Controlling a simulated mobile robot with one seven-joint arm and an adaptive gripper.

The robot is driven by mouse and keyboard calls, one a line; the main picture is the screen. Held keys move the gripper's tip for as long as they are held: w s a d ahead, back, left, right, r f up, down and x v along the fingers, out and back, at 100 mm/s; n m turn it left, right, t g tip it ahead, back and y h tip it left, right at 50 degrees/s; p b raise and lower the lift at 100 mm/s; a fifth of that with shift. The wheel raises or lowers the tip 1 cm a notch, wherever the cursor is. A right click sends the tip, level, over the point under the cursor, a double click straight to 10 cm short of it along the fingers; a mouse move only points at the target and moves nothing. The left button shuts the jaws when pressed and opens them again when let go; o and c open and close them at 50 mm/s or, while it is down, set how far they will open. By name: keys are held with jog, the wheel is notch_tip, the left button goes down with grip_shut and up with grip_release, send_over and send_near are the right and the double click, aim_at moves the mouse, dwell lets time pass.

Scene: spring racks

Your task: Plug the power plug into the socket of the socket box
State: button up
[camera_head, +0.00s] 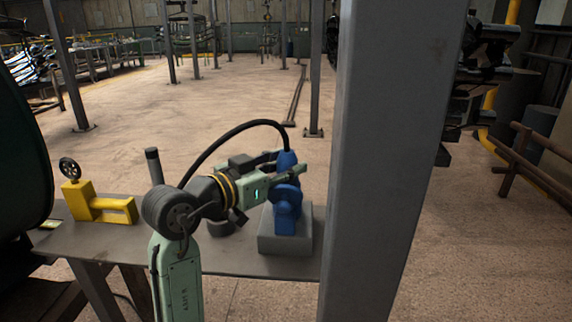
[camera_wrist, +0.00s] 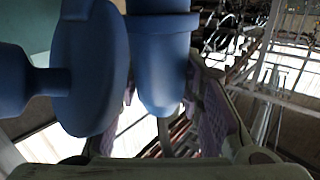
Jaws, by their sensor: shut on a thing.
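The blue power plug (camera_head: 287,159) has a black cable that arches back over my arm. My gripper (camera_head: 290,169) is shut on it above the table. In the wrist view the plug (camera_wrist: 160,65) is a blue cylinder with a rounded end between the purple finger pads of my gripper (camera_wrist: 172,112). The blue socket (camera_head: 287,205) stands on the grey block of the socket box (camera_head: 285,243), just below the plug. In the wrist view the round blue socket head (camera_wrist: 92,70) is left of the plug and close to it. I cannot tell whether they touch; the plug's front end is out of view.
The socket box stands on a grey table (camera_head: 115,240) near its right edge. A yellow tool (camera_head: 95,205) with a wheel is at the table's left. A thick grey post (camera_head: 395,150) rises close to the right of the box. A dark round object (camera_head: 221,228) lies beside the box.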

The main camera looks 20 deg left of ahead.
jog(key=o, duration=1.3)
jog(key=shift+f, duration=0.15)
jog(key=v, duration=1.2)
jog(key=shift+s+a, duration=0.1)
jog(key=shift+a, duration=0.1)
